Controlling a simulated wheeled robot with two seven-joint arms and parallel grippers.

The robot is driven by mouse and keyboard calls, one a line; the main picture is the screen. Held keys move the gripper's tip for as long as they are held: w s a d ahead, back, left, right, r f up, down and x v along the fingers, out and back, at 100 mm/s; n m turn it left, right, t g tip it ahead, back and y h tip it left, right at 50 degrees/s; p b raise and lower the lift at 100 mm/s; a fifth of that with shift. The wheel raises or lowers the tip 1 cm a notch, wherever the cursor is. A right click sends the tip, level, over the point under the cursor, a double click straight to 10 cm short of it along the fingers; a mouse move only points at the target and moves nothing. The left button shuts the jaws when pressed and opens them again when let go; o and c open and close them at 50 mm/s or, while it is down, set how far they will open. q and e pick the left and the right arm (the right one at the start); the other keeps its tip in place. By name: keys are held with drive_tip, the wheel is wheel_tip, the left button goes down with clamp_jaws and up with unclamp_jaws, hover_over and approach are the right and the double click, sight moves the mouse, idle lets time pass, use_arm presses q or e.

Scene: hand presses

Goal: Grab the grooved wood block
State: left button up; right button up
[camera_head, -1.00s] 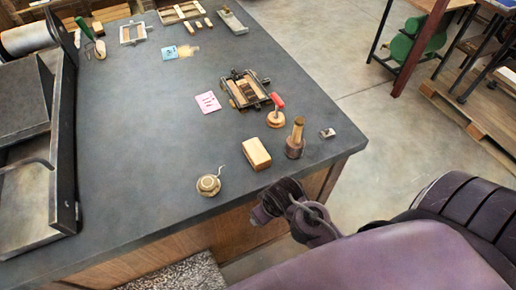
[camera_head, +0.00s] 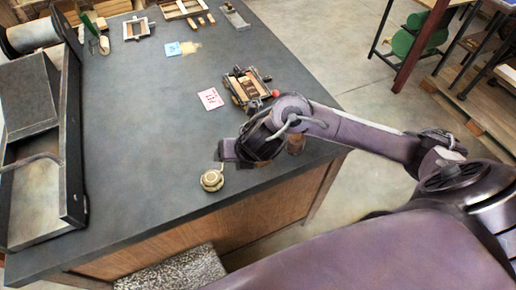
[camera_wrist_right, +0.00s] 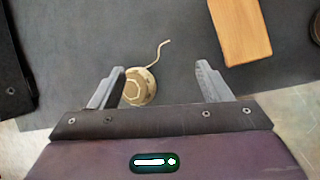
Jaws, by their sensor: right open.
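The wood block (camera_wrist_right: 239,28) is a light brown rectangular block lying on the dark table, at the upper right of the right wrist view. My arm hides it in the head view, and no groove can be made out. My right gripper (camera_head: 230,152) is over the table near its front edge. In the right wrist view its two fingers (camera_wrist_right: 161,68) are spread apart with nothing held between them. The block lies beyond and to the right of the fingertips, apart from them. My left gripper is not in view.
A round brass-coloured item with a curved wire (camera_wrist_right: 140,88) sits near the left finger; it also shows in the head view (camera_head: 212,180). A small press frame (camera_head: 245,86) and pink note (camera_head: 210,98) lie farther back. A large press (camera_head: 65,130) stands left. The table's middle is clear.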

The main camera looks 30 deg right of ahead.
drive_tip(key=d+n, duration=0.1)
drive_tip(key=d, duration=0.2)
drive_tip(key=d+n+h, duration=0.1)
drive_tip(key=d, duration=0.1)
drive_tip(key=d+n+g+h, duration=0.1)
drive_tip(key=d, duration=0.2)
drive_tip(key=shift+d+r+n, duration=0.1)
drive_tip(key=shift+d+n, duration=0.2)
drive_tip(key=shift+d, duration=0.05)
drive_tip(key=shift+w+d+f, duration=0.15)
drive_tip(key=shift+d+f, duration=0.1)
drive_tip(key=shift+f, duration=0.5)
drive_tip(key=shift+w+p+x, duration=0.15)
drive_tip(key=shift+p+x, duration=0.15)
drive_tip(key=shift+x, duration=1.2)
drive_tip(key=shift+w+p+x, duration=0.2)
drive_tip(key=shift+p+x, duration=0.1)
drive_tip(key=shift+x, duration=1.2)
drive_tip(key=shift+a+r, duration=0.1)
drive_tip(key=shift+r, duration=0.1)
drive_tip(key=c, duration=1.1)
drive_tip(key=shift+r, duration=0.1)
